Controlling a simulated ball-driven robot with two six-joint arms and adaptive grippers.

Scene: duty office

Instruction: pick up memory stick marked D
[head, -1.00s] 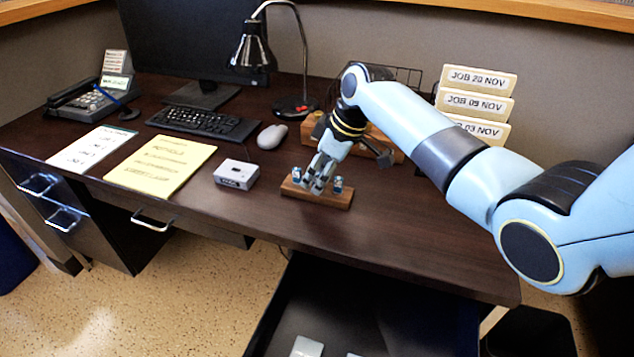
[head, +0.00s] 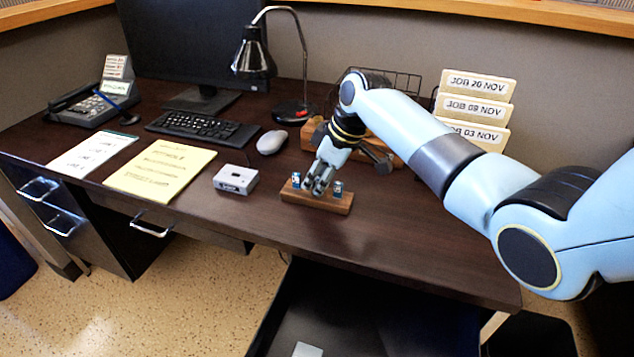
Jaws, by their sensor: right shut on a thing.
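A small wooden block (head: 327,204) on the desk holds small blue-and-silver memory sticks. One stick (head: 296,180) stands at its left end and another stick (head: 338,187) toward its right. My right gripper (head: 317,190) points down at the middle of the block, between these two. It is shut on a memory stick that its fingers mostly hide. The marks on the sticks are too small to read, so I cannot tell which is D. My left gripper is not in view.
A small white box (head: 236,179) and a yellow sheet (head: 160,170) lie left of the block. A mouse (head: 271,142), keyboard (head: 203,127) and lamp (head: 293,110) stand behind. Job cards (head: 472,108) are at the right. An open drawer (head: 375,300) lies below the desk edge.

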